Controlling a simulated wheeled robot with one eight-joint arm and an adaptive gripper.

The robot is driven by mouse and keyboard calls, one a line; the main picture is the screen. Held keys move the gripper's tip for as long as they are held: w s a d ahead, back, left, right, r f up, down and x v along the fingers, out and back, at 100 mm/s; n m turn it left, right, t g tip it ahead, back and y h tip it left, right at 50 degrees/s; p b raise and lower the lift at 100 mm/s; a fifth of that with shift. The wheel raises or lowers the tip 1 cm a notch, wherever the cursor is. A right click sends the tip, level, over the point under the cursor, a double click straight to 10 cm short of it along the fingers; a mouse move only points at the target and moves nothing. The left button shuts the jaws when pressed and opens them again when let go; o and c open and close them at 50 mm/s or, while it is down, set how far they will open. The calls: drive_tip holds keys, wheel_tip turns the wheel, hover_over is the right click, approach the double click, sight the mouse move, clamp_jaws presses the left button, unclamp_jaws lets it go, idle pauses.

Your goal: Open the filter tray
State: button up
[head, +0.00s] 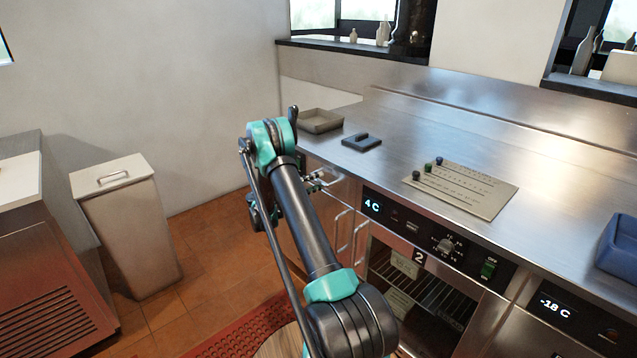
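No part in the head view can be surely told as the filter tray. A shallow grey tray (320,121) sits on the far left end of the steel counter, behind my arm. My gripper (319,181) shows only as small metallic parts just right of my arm, in front of the cabinet fronts below the counter's left end. My arm hides much of it and of the front there. Its fingers are too small to tell open from shut, or whether they touch anything.
Cabinet doors with vertical handles (352,232) and a glass-front fridge (425,290) are right of my arm. A dark block (362,141) and a board with knobs (460,189) lie on the counter. A bin (130,225) stands left; tiled floor lies between.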

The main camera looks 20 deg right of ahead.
drive_tip(key=shift+d, duration=0.3)
clamp_jaws()
idle(0.3)
